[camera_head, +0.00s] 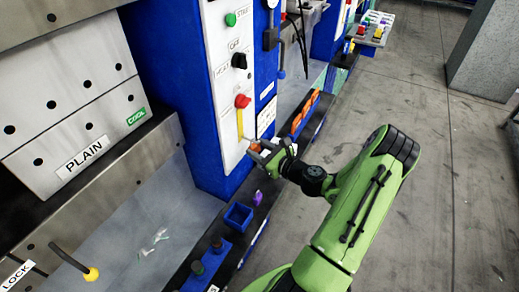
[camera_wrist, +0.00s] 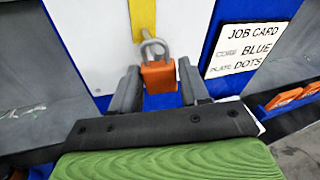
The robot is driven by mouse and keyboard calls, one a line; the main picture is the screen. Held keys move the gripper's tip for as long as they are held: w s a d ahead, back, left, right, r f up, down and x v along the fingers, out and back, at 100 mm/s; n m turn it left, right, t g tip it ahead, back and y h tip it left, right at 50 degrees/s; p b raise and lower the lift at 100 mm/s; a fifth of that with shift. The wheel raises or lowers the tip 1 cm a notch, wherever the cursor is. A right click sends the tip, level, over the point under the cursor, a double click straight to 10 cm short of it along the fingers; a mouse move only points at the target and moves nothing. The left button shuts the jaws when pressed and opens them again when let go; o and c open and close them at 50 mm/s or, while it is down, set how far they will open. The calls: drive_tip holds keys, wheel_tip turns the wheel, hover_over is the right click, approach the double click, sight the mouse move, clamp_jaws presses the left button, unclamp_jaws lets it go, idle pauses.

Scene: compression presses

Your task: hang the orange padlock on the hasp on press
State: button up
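The orange padlock (camera_wrist: 160,78) is between the two fingertips of my gripper (camera_wrist: 159,82) in the wrist view, with its body close against both fingers. Its grey shackle points up. The yellow hasp (camera_wrist: 144,18) is a strip on the white press panel, and the shackle top overlaps its lower end in the picture. I cannot tell whether the shackle is through it. In the head view, my gripper (camera_head: 262,150) is at the panel below the yellow hasp (camera_head: 240,124), and only a bit of the orange padlock shows.
A red knob (camera_head: 243,101), black selector (camera_head: 239,61) and green button (camera_head: 231,19) are above the hasp. A job card (camera_wrist: 247,50) is to the right. Below are a ledge with a blue bin (camera_head: 238,216), a purple item (camera_head: 258,197) and orange pieces (camera_head: 305,112). The floor at right is clear.

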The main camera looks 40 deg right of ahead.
drive_tip(key=o, duration=0.4)
drive_tip(key=s+r, duration=0.2)
drive_tip(key=s, duration=1.3)
drive_tip(key=shift+s+d+r, duration=0.15)
drive_tip(key=shift+s+d, duration=0.15)
drive_tip(key=shift+d, duration=0.05)
